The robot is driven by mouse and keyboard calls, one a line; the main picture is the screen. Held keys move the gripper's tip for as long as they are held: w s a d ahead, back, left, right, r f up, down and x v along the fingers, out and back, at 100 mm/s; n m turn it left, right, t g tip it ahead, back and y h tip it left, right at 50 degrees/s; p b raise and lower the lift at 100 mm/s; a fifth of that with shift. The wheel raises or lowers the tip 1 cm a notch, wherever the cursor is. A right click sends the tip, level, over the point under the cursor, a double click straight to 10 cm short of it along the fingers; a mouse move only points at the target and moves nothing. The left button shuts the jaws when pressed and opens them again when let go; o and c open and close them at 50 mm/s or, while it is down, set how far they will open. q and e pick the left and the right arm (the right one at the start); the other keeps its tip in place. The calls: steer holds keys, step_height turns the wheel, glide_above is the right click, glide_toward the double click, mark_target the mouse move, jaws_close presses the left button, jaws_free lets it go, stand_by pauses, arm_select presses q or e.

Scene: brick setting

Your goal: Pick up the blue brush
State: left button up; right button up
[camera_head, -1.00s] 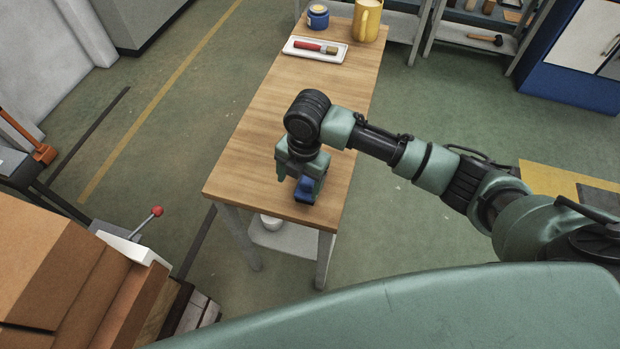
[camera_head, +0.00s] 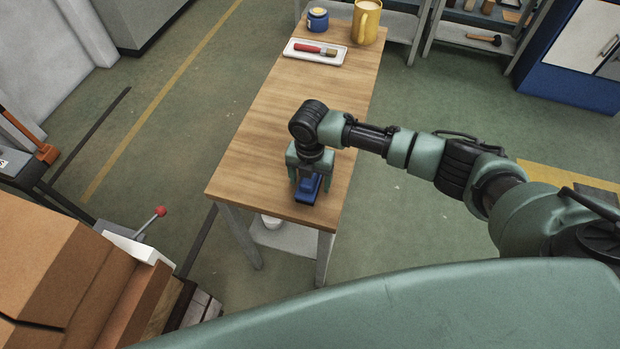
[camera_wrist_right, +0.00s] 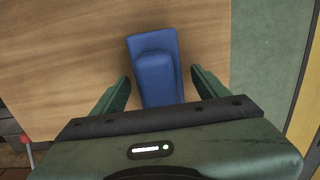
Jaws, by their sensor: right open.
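The blue brush (camera_head: 307,190) lies on the wooden table (camera_head: 268,130) near its front end, partly hidden by my right gripper in the head view. My right gripper (camera_head: 308,180) is over the brush, its fingers pointing down. In the right wrist view the brush (camera_wrist_right: 156,68) lies between the two green fingers (camera_wrist_right: 158,88), with a gap on each side. The gripper is open and holds nothing. My left gripper is not in view.
A white tray (camera_head: 290,50) with a red-handled brush (camera_head: 309,49), a blue jar (camera_head: 317,20) and a yellow mug (camera_head: 367,22) stand at the table's far end. Stacked boxes (camera_head: 60,265) are at the lower left. The table's middle is clear.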

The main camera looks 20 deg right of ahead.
steer(key=c, duration=1.6)
steer(key=shift+r, duration=0.15)
step_height(320, 180, up, 20)
steer(key=b, duration=0.3)
